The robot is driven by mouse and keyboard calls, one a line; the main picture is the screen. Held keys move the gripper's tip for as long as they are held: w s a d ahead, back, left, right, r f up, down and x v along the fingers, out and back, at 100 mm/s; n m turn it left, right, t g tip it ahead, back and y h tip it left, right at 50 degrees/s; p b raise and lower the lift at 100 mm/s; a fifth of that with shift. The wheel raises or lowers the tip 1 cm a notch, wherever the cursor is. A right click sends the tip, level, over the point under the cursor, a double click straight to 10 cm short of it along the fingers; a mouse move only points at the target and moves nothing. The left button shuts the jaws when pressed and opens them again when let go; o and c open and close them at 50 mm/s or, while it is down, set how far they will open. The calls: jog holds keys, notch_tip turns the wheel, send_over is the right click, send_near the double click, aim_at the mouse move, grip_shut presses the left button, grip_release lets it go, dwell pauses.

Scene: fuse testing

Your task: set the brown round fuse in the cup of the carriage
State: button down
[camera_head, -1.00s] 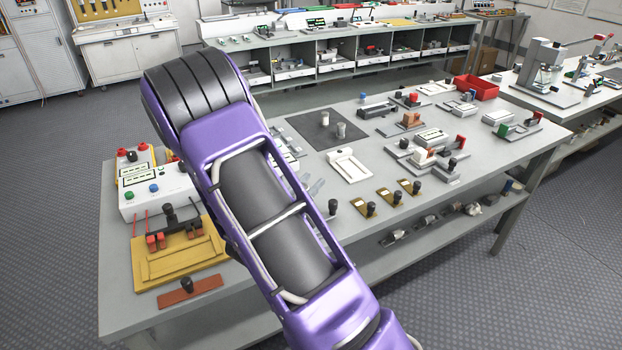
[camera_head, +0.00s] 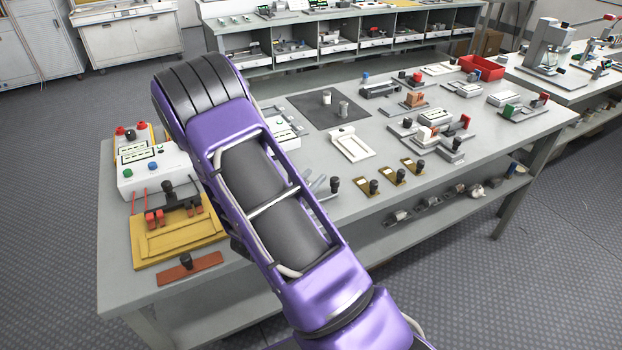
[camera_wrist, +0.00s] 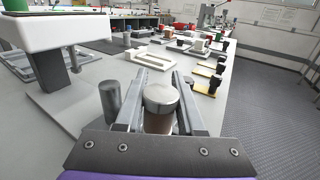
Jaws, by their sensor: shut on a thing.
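In the wrist view my gripper (camera_wrist: 160,108) is shut on the brown round fuse (camera_wrist: 158,123). The fuse has a shiny metal cap on top and a brown body below, and it stands upright between the two fingers. Its lower end is hidden by the gripper, so I cannot tell whether it touches anything. In the head view my purple arm hides the gripper and the fuse. I cannot make out for sure which thing is the carriage or its cup.
Left of my gripper stands a grey cylinder (camera_wrist: 110,101). A white tray-like frame (camera_head: 351,145) lies on the grey table (camera_head: 300,200). Several brass plates with black knobs (camera_head: 394,176) line the front edge. A yellow fixture (camera_head: 178,238) and white meter box (camera_head: 152,170) are left.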

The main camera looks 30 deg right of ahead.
jog(key=shift+f+b, duration=0.6)
jog(key=shift+f, duration=0.15)
jog(key=shift+c, duration=2.2)
grip_release()
